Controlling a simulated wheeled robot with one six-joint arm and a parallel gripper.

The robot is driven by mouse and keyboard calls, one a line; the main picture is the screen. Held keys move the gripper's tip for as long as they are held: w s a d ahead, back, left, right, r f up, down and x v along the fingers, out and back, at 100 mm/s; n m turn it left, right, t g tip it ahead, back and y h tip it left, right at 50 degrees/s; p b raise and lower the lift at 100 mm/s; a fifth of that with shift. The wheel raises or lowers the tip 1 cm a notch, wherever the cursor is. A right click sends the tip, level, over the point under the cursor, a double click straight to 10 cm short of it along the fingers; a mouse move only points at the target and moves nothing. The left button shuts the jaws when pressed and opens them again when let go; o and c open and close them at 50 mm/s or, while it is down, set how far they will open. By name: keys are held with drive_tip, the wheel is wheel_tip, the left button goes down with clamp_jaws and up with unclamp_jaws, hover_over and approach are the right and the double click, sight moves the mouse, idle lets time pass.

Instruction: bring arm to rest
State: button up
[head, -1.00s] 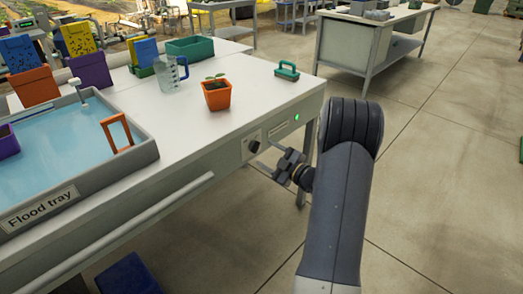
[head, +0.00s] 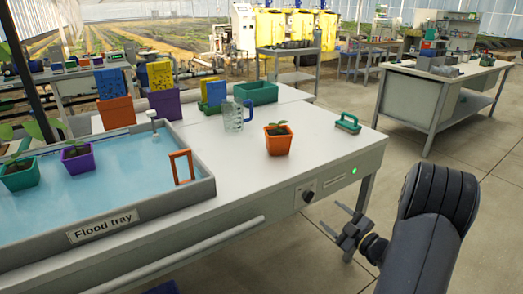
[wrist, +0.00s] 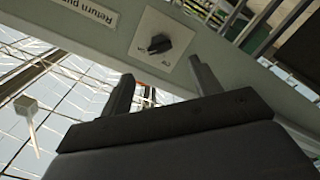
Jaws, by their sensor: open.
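My gripper (head: 345,220) is open and empty in the head view. It is in front of the bench's front panel, below and right of the black rotary knob (head: 308,197), and looks apart from it. In the wrist view the two fingers of my gripper (wrist: 160,88) stand spread, with the knob (wrist: 160,43) on its pale plate beyond them. My arm comes in from the lower right of the head view.
The bench (head: 240,190) carries a flood tray (head: 200,200), an orange potted seedling (head: 278,140), a clear jug (head: 233,117) and a green-handled block (head: 347,123). A green light (head: 354,171) glows on the front panel. Open floor (head: 500,200) lies at the right.

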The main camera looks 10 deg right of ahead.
drive_tip(key=b+x, duration=0.1)
drive_tip(key=x, duration=0.8)
drive_tip(key=shift+w, duration=0.1)
